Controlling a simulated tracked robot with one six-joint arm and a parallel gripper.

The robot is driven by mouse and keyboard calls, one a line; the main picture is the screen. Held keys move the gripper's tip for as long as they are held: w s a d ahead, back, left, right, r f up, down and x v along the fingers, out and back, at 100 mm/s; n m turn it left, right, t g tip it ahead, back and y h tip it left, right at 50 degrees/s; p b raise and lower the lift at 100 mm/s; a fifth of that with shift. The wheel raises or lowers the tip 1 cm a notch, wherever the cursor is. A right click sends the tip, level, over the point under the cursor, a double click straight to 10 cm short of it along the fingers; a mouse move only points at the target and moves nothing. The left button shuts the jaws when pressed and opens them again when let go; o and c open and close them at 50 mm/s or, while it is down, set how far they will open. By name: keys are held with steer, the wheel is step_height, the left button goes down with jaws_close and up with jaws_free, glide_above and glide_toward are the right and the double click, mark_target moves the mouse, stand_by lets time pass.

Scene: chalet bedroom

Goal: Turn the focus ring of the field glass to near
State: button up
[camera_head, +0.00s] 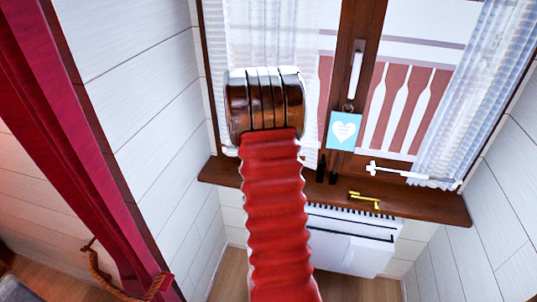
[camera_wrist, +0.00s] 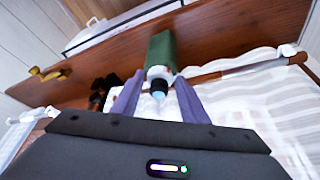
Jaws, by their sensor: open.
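A green tube with a pale collar, a small red mark and a light blue tip, which appears to be the field glass (camera_wrist: 161,48), rests on or just over the brown sill in the wrist view. My gripper (camera_wrist: 159,79) is open, its two grey-purple fingers on either side of the tube's collar and blue tip. I cannot tell whether they touch it. Which band is the focus ring, and its setting, are too small to read. In the head view my red arm and its copper-coloured end hide the tube and the fingers.
The brown window sill (camera_head: 440,206) holds a yellow key-like object (camera_head: 364,200) and dark upright objects (camera_head: 321,168) close to my arm. A white rod-like object (camera_head: 405,173) lies near the right curtain (camera_head: 475,90).

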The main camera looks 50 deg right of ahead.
steer(key=v, duration=1.3)
steer(key=shift+r, duration=0.3)
steer(key=s+a+r+n+t+y, duration=0.15)
steer(key=a+r+n, duration=0.25)
steer(key=a, duration=0.8)
steer(key=a+r+n+t, duration=0.25)
steer(key=a+n, duration=0.25)
steer(key=a, duration=0.8)
steer(key=s+a+f+n+t+y, duration=0.1)
steer(key=s+a+n, duration=0.4)
steer(key=a, duration=0.5)
steer(key=s+a+f+n+t+y, duration=0.1)
steer(key=s+a+n+y, duration=0.1)
steer(key=s+a+n, duration=0.3)
steer(key=s+a, duration=0.3)
steer(key=a, duration=0.2)
steer(key=shift+s+a+f, duration=0.3)
steer(key=shift+s, duration=0.05)
